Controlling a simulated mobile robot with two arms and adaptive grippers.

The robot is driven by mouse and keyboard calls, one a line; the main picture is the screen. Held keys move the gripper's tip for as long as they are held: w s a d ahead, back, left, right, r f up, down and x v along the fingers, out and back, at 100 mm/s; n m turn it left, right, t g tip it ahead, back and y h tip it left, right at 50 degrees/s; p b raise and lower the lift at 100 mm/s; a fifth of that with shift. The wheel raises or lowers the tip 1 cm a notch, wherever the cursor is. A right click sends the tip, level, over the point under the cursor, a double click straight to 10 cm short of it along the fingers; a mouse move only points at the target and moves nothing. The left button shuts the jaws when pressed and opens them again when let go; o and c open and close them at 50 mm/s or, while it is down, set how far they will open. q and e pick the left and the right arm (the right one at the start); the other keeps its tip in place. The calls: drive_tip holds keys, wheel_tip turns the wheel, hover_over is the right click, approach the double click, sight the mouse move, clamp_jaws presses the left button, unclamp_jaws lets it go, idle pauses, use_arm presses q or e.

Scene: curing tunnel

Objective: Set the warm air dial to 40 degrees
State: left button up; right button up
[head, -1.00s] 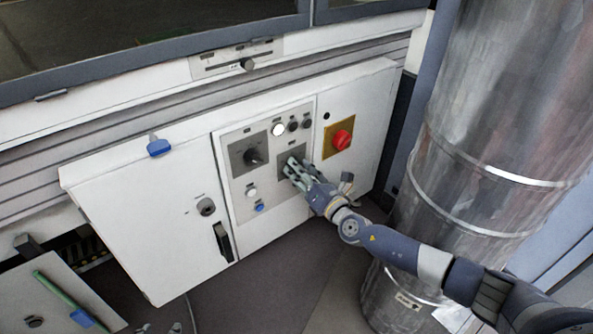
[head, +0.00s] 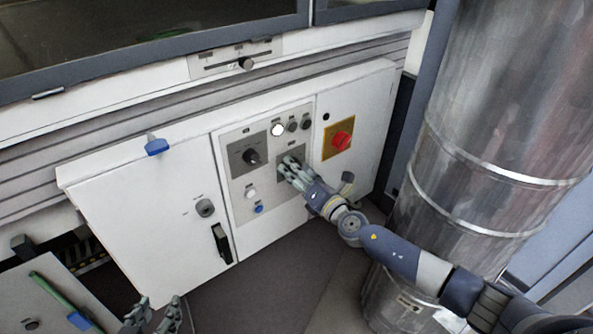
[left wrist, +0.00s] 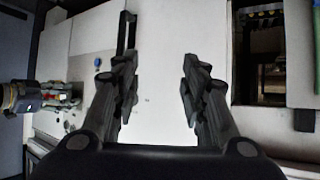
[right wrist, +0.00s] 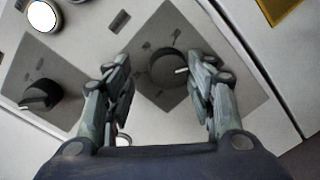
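The control panel (head: 235,194) on the white cabinet carries two black dials on grey square plates. The left dial (head: 252,156) is uncovered and also shows in the right wrist view (right wrist: 40,95). The right dial (right wrist: 168,68) has a white pointer mark and sits between the fingers of my right gripper (right wrist: 160,70); in the head view my right gripper (head: 288,167) hides most of it. The right fingers are open around this dial, the right finger close to it, with a gap on the left. Dial labels are unreadable. My left gripper (head: 155,317) is open and empty (left wrist: 160,75).
A red knob on a yellow plate (head: 342,141) is right of the panel. A large metal duct (head: 470,150) stands at the right. A slider (head: 245,63) is above the cabinet. A blue-tabbed handle (head: 157,147) sticks out at the cabinet's top.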

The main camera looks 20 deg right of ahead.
use_arm(q)
drive_tip(key=shift+d, duration=0.45)
use_arm(e)
drive_tip(key=v, duration=1.2)
drive_tip(key=shift+a+r, duration=0.15)
